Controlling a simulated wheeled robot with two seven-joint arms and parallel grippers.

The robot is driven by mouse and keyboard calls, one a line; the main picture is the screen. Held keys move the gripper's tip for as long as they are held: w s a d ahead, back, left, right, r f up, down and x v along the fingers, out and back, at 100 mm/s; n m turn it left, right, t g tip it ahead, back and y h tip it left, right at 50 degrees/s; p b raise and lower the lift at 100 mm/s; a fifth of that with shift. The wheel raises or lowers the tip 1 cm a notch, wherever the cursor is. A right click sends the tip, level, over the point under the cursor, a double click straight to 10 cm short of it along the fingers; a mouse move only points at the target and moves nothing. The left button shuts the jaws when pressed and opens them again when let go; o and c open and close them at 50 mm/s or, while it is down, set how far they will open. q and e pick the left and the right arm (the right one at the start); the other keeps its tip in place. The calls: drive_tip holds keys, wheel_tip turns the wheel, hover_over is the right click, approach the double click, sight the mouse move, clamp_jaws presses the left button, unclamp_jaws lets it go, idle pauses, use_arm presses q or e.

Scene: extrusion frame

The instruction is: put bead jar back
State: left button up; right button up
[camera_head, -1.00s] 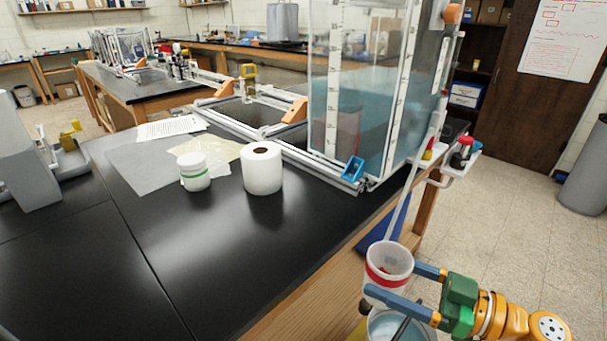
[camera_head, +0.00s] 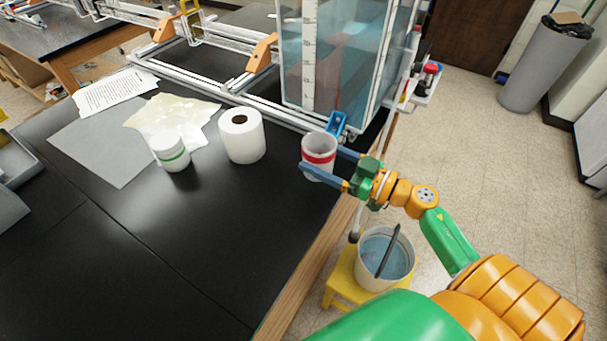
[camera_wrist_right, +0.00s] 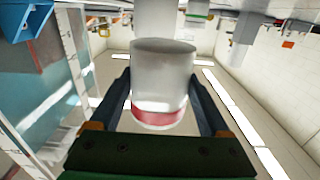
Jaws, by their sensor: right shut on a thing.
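A white, open-topped jar with a red band (camera_head: 319,158) is in my right gripper (camera_head: 322,164), near the bench's right edge, in front of the tank corner. It looks upright. I cannot tell whether its base touches the bench. In the right wrist view the jar (camera_wrist_right: 160,80) sits between the two fingers, its red band towards the gripper. My left gripper is not in view.
A white paper roll (camera_head: 242,136) stands right of the green-banded jar. The water tank (camera_head: 345,60) and blue bracket (camera_head: 336,123) stand behind the held jar. A bucket of water (camera_head: 372,248) is on a yellow stool (camera_head: 340,289) below the edge. The front bench is clear.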

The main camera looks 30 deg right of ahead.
drive_tip(key=a+f, duration=0.1)
drive_tip(key=f, duration=0.1)
drive_tip(key=w+f+b, duration=0.1)
drive_tip(key=f, duration=0.1)
drive_tip(key=w+a+f+b, duration=0.1)
drive_tip(key=f, duration=0.2)
drive_tip(key=shift+w+a, duration=0.15)
drive_tip(key=shift+a, duration=0.2)
drive_tip(key=shift+f, duration=0.3)
drive_tip(key=shift+r, duration=0.1)
drive_tip(key=o, duration=1.3)
drive_tip(key=shift+c, duration=0.2)
drive_tip(key=shift+s+d, duration=0.2)
drive_tip(key=shift+s, duration=0.15)
drive_tip(key=b+v, duration=0.2)
drive_tip(key=v, duration=0.9)
